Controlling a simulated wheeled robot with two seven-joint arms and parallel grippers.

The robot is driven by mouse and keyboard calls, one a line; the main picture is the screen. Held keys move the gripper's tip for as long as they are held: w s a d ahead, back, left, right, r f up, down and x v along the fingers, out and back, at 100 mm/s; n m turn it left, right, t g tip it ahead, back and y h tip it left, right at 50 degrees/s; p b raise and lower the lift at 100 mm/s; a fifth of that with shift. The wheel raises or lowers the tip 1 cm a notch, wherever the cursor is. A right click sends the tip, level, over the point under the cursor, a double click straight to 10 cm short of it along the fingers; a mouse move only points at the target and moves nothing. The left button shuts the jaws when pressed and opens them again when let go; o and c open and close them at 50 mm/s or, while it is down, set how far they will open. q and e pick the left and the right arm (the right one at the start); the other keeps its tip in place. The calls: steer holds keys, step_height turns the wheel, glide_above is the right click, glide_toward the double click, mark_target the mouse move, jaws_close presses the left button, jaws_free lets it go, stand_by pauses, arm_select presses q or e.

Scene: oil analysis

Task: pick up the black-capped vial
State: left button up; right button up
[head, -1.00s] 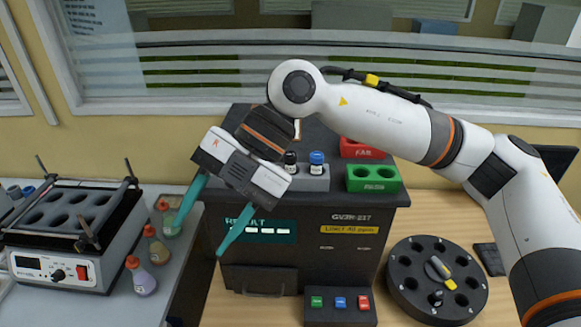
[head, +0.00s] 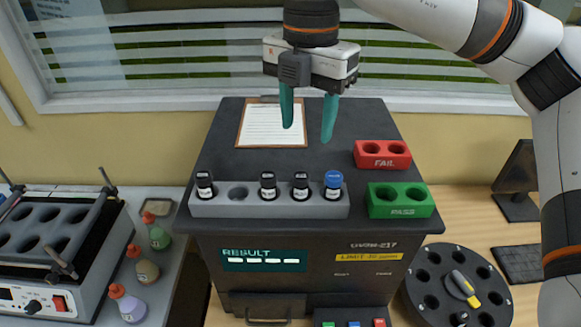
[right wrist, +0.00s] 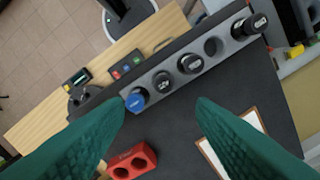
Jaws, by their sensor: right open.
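Three black-capped vials stand upright in a grey rack on top of the dark analyzer: one at the left end (head: 204,185), one near the middle (head: 267,186), and one (head: 301,186) beside the blue-capped vial (head: 333,185). The second hole (head: 238,193) of the grey rack (head: 220,207) is empty. My right gripper (head: 307,133) is open and empty, its teal fingers pointing down above the analyzer top, behind the rack in the head view. In the right wrist view the black caps (right wrist: 165,80) and blue cap (right wrist: 137,99) lie beyond the fingertips. My left gripper is not in view.
A red FAIL rack (head: 382,162) and a green PASS rack (head: 400,211) stand right of the grey rack, with empty holes. A clipboard (head: 256,128) lies behind it. A black carousel (head: 415,290) is at lower right, bottles (head: 147,271) at left.

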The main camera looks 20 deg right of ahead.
steer(key=f, duration=0.1)
steer(key=p, duration=0.2)
glide_above(301, 175)
steer(key=f, duration=0.3)
steer(key=s+f, duration=0.1)
steer(key=shift+d+f, duration=0.35)
steer(key=shift+f, duration=0.05)
steer(key=shift+w+f, duration=0.2)
steer(key=shift+f, duration=0.05)
steer(key=shift+w+a+f+p, duration=0.1)
steer(key=shift+f+p, duration=0.2)
steer(key=shift+p, duration=0.25)
steer(key=f, duration=0.1)
steer(key=f+p, duration=0.1)
steer(key=f, duration=0.1)
steer(key=f+p, duration=0.1)
steer(key=shift+w+a+f, duration=0.1)
steer(key=shift+a+f, duration=0.05)
steer(key=shift+a, duration=0.1)
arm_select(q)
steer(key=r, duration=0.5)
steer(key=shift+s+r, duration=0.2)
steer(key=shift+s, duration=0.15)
arm_select(e)
steer(key=shift+f, duration=0.2)
steer(key=c, duration=1.1)
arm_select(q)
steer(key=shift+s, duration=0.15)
arm_select(e)
steer(key=shift+o, duration=0.2)
